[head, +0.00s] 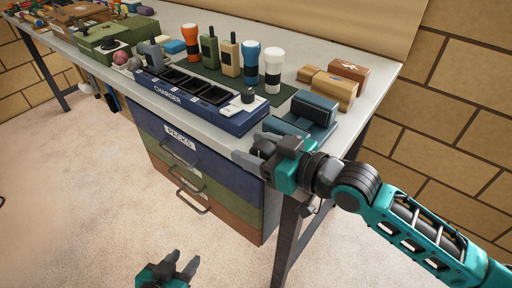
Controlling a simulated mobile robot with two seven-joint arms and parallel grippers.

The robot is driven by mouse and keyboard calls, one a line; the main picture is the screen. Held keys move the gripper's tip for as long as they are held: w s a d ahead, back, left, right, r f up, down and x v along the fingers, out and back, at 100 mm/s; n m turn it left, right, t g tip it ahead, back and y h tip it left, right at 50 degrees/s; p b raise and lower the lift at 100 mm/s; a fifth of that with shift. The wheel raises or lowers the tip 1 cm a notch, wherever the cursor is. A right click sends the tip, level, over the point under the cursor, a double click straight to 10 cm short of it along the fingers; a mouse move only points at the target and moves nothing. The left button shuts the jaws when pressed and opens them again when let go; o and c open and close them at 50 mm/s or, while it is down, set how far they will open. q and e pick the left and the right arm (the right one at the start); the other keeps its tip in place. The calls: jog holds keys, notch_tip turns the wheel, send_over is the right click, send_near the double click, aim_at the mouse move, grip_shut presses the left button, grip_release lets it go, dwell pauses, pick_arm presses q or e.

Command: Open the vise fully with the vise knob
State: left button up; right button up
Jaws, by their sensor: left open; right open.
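The blue vise (318,110) is mounted at the front right edge of the bench, with a dark top on its jaw. Its front part is partly covered by my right gripper (248,152), which comes in from the right. That gripper is open, with its fingers pointing left at the bench edge just in front of the vise. I cannot make out the vise knob; it may be behind the gripper. A small dark piece shows below the gripper, and I cannot tell what it belongs to. My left gripper (182,264) is open and empty, low at the bottom of the view, away from the bench.
Left of the vise, a blue charger (200,103) lines the front of the bench (375,100). Wooden blocks (335,91) sit behind the vise. A drawer cabinet (205,165) is below. The floor at left is clear.

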jog(key=v, duration=1.3)
dwell(0.4)
